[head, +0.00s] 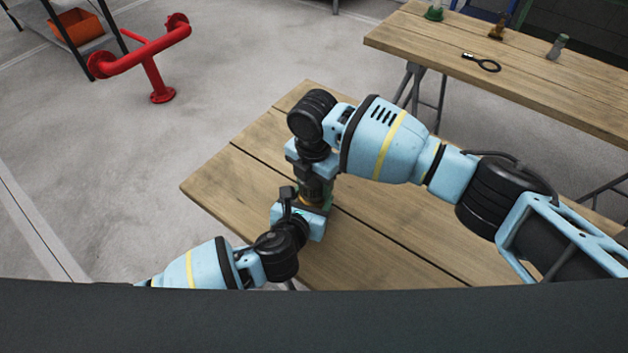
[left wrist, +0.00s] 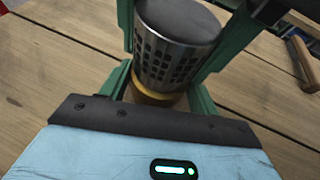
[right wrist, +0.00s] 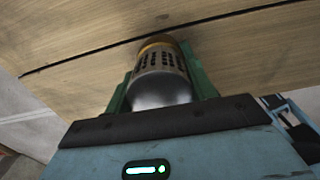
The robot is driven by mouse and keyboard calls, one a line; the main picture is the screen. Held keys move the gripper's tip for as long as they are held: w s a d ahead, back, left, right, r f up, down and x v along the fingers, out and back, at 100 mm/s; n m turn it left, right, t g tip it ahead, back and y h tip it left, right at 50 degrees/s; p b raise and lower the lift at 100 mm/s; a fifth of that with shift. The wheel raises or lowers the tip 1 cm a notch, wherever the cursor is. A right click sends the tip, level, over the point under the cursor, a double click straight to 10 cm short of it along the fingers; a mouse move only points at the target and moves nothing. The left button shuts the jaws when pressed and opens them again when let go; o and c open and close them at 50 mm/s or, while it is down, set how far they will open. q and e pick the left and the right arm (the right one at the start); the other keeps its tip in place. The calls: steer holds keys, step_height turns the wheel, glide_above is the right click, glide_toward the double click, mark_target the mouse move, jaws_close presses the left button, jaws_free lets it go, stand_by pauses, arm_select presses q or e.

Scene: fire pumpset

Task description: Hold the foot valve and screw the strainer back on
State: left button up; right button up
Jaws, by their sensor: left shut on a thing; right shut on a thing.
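The strainer (left wrist: 178,45) is a grey perforated metal cylinder with a plain dark end. It stands upright on the brass foot valve (left wrist: 150,92), above the near wooden table. My left gripper (head: 308,208) is low, with its green fingers shut around the brass body. My right gripper (head: 314,176) is above it, with its green fingers shut on the strainer's sides. The right wrist view shows the strainer (right wrist: 160,75) between those fingers and the brass ring (right wrist: 157,41) beyond it. I cannot tell how far the threads are engaged. In the head view the arms hide most of both parts.
The near table (head: 235,185) is bare on its left. A wooden handle (left wrist: 302,62) shows at the right of the left wrist view. A second table (head: 470,45) behind holds a black ring-ended tool (head: 483,63) and small fittings. A red pipe stand (head: 150,60) is on the floor.

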arm_select(q)
steer(key=shift+d, duration=0.15)
arm_select(e)
steer(key=shift+s+d+f, duration=0.15)
steer(key=shift+f, duration=0.45)
steer(key=shift+r, duration=0.15)
arm_select(q)
jaws_close()
arm_select(e)
steer(key=o, duration=0.6)
steer(key=shift+r, duration=0.1)
steer(key=o, duration=0.5)
steer(key=shift+s, duration=0.1)
steer(key=shift+c, duration=0.2)
arm_select(q)
steer(key=shift+w+a, duration=0.1)
steer(key=shift+a, duration=0.1)
arm_select(e)
steer(key=shift+r, duration=0.1)
